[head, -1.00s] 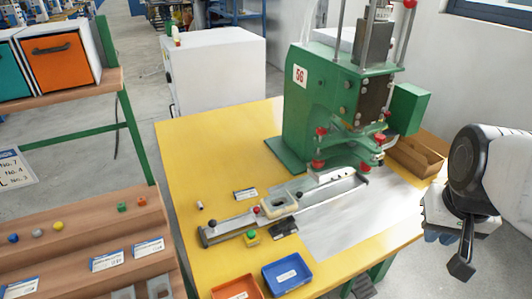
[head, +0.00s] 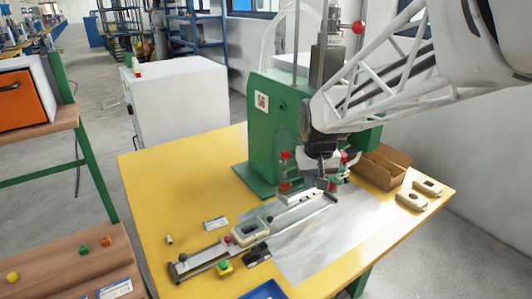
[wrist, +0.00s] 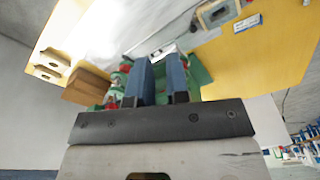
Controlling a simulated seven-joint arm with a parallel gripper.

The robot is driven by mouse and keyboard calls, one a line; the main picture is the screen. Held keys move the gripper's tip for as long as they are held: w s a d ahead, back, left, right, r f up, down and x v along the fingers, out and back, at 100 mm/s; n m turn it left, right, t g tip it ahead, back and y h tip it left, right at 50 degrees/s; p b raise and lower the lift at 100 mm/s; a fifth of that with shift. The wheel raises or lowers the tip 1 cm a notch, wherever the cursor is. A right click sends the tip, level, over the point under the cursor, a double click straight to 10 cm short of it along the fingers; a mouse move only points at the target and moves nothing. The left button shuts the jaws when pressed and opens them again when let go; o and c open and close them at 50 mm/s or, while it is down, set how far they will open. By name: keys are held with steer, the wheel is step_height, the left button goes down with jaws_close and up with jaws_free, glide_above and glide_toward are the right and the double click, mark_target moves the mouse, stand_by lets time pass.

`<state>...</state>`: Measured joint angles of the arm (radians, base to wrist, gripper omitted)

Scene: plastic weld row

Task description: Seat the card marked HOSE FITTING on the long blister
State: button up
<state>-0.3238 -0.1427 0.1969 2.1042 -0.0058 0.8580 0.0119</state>
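A small white-and-blue card (head: 215,223) lies flat on the yellow table, left of the slide rail; its print is too small to read. It also shows in the wrist view (wrist: 248,23). A pale holder with a recess (head: 250,232) sits on the rail. Two pale pieces with dark openings, (head: 411,200) and (head: 428,187), lie at the table's right; I cannot tell which piece is the long blister. My gripper (head: 322,182) hangs before the green press. In the wrist view its two dark-blue fingers (wrist: 160,60) stand apart with nothing visible between them.
The green press (head: 262,130) stands behind the rail (head: 195,260). A brown box (head: 383,165) is right of it. The grey sheet (head: 335,235) is largely clear.

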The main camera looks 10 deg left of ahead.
steer(key=w+a+f+n, duration=0.1)
steer(key=w+a+f, duration=0.45)
steer(key=a, duration=0.35)
steer(key=n+g, duration=0.1)
steer(key=n, duration=0.3)
glide_above(204, 224)
step_height(204, 224, down, 22)
steer(key=shift+r, duration=0.1)
steer(key=shift+f, duration=3.5)
